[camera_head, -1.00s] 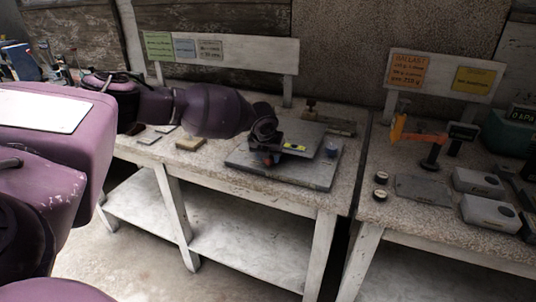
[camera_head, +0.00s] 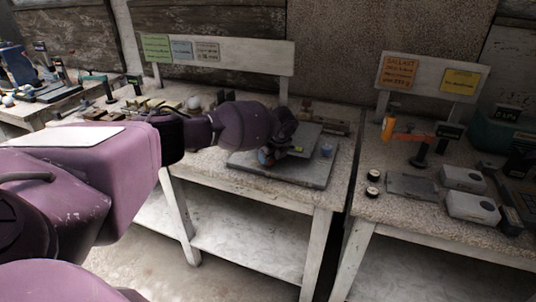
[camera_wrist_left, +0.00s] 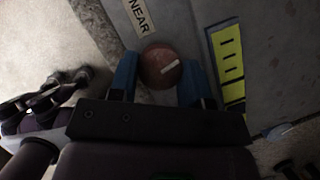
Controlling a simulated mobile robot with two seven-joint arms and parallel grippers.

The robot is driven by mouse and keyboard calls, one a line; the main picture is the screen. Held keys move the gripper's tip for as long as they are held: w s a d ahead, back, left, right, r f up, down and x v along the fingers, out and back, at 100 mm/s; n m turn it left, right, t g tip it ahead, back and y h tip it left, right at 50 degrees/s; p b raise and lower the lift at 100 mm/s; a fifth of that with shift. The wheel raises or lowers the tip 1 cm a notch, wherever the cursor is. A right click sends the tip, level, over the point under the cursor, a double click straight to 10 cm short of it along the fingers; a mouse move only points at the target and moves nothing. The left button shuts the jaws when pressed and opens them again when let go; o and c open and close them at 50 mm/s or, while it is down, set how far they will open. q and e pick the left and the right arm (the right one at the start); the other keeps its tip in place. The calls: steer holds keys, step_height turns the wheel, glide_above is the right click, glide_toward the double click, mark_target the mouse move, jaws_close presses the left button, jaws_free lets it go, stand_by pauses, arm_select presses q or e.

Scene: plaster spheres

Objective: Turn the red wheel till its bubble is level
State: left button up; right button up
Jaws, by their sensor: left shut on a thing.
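The red wheel (camera_wrist_left: 160,67) has a pale mark on its face and sits at the edge of a grey plate, beside a "NEAR" label (camera_wrist_left: 138,16). My left gripper (camera_wrist_left: 157,75) has its two blue fingers around it, shut on it. In the head view the left gripper (camera_head: 268,156) is at the front left of the levelling device (camera_head: 285,170), and the wheel is barely visible there. A yellow-green vial (camera_wrist_left: 229,65) with dark lines lies right of the wheel in the wrist view; its bubble cannot be made out. My right gripper is not in view.
The right table carries an orange-armed instrument (camera_head: 408,136), a dark flat plate (camera_head: 411,186) and pale boxes (camera_head: 472,206). Signs (camera_head: 157,47) hang on the board behind.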

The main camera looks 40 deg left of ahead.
arm_select(q)
steer(key=n+g, duration=0.1)
steer(key=n, duration=0.1)
steer(key=shift+d+n, duration=0.1)
steer(key=shift+n, duration=0.3)
steer(key=n, duration=0.1)
steer(key=n+g, duration=0.1)
steer(key=n, duration=0.1)
steer(key=shift+w+f+n, duration=0.1)
steer(key=shift+w+n, duration=0.05)
steer(key=shift+n, duration=0.15)
steer(key=shift+n+g, duration=0.4)
steer(key=shift+n, duration=0.2)
steer(key=o, duration=0.9)
steer(key=shift+o, duration=0.2)
steer(key=shift+r, duration=0.2)
steer(key=shift+r, duration=0.15)
